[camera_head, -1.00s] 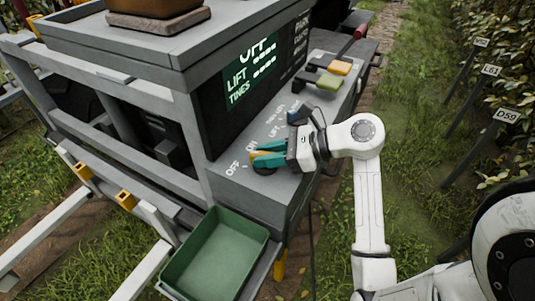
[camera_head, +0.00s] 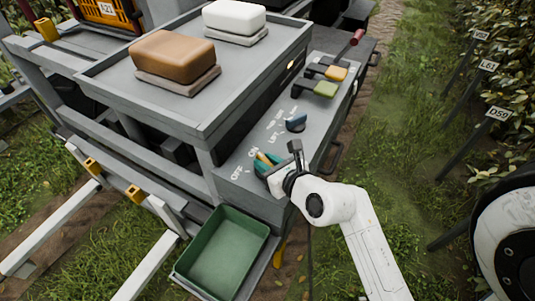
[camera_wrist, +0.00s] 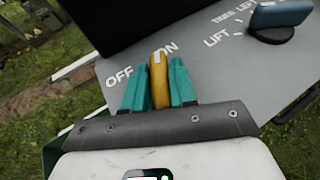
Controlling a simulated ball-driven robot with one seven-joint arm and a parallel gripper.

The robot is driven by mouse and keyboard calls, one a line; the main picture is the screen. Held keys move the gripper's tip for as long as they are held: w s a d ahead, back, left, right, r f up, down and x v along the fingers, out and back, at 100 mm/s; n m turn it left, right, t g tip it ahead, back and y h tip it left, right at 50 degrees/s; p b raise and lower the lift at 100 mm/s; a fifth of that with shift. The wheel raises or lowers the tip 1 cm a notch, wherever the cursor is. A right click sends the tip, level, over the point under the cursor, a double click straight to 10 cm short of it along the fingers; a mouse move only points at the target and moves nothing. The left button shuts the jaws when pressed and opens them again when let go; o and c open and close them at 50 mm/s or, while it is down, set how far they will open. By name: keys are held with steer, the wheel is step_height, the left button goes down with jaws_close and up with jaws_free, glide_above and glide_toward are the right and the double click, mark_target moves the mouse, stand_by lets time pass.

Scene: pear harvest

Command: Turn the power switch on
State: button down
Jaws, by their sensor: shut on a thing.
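The power switch is a yellow knob (camera_wrist: 160,82) on the grey control panel (camera_wrist: 222,75), beside the printed words OFF and ON. In the wrist view its white-marked tip points at the ON label. My gripper (camera_wrist: 158,92) has its two teal fingers on either side of the knob, shut on it. In the head view my gripper (camera_head: 264,163) comes in from the lower right at the near end of the panel. Only a little of the yellow knob (camera_head: 263,158) shows there, and its base is hidden.
A blue LIFT selector knob (camera_head: 296,122) stands just beyond, with green (camera_head: 326,89) and yellow (camera_head: 336,73) levers farther back. A green tray (camera_head: 222,255) sits below the panel. Brown (camera_head: 172,57) and white (camera_head: 234,16) blocks lie on the upper shelf. Grass is at right.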

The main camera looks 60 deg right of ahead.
steer(key=shift+m+h+p, duration=0.35)
steer(key=shift+m+h, duration=0.15)
steer(key=c, duration=1)
jaws_free()
steer(key=b+v, duration=0.1)
steer(key=v, duration=0.9)
steer(key=shift+s+a+r+b, duration=0.2)
steer(key=shift+a+r+b, duration=0.05)
steer(key=shift+a+b, duration=0.1)
